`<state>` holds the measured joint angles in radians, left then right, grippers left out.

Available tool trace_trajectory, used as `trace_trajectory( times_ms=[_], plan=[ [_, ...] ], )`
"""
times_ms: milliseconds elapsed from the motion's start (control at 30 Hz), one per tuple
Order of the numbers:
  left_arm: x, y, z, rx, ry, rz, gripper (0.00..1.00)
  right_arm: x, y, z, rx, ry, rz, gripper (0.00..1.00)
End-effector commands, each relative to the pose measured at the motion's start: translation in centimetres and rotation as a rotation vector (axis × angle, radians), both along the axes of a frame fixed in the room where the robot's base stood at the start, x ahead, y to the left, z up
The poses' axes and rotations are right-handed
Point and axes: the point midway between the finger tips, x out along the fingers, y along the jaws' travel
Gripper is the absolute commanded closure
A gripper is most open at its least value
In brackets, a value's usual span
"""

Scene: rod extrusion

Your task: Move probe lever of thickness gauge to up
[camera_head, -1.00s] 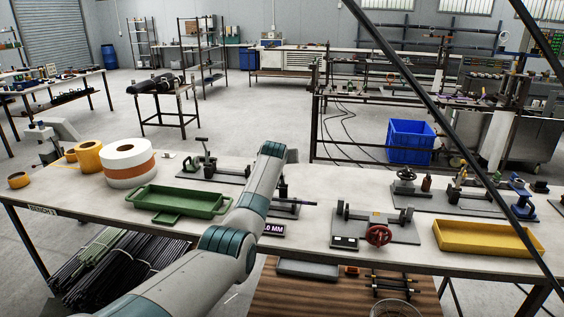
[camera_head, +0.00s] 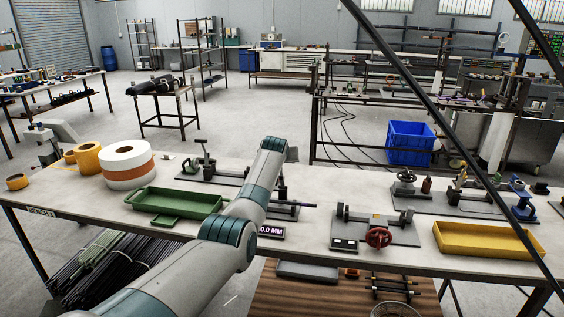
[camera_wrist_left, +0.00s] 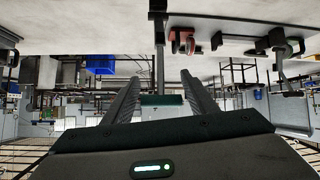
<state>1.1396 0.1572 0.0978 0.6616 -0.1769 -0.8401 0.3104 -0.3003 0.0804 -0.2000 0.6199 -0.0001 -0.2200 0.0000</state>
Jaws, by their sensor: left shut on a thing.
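The thickness gauge shows partly behind my left arm in the head view. Its display (camera_head: 271,231) reads 0.0 MM, and a dark rod (camera_head: 312,206) sticks out to the right. My arm covers most of the gauge, probe lever included, and hides my left gripper there. In the left wrist view, which is upside down, the two fingers of my left gripper (camera_wrist_left: 160,82) stand on either side of a dark bar (camera_wrist_left: 158,55), which seems to belong to the gauge. The gripper is shut on a part that seems to be the probe lever; the contact is unclear. My right gripper is not in view.
A green tray (camera_head: 145,200) and a white-orange roll (camera_head: 128,163) are left of the arm. Bare bench lies between gauge and handwheel.

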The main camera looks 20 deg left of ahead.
Motion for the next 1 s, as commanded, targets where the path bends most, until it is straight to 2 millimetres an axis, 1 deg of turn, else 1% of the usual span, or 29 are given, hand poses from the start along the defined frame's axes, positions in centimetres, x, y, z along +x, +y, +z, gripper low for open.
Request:
trace_trajectory(
  times_ms=[33, 967, 1000],
  plan=[
    [-0.06, 0.21, -0.09, 0.003, 0.004, 0.002, 0.88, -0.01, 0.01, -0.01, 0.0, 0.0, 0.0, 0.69],
    [-0.03, 0.22, -0.05, 0.002, 0.01, 0.002, 0.88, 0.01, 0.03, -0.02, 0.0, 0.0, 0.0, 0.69],
    [-0.03, 0.22, -0.04, 0.002, 0.01, 0.002, 0.45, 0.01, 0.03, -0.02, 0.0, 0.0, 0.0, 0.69]
  ],
)
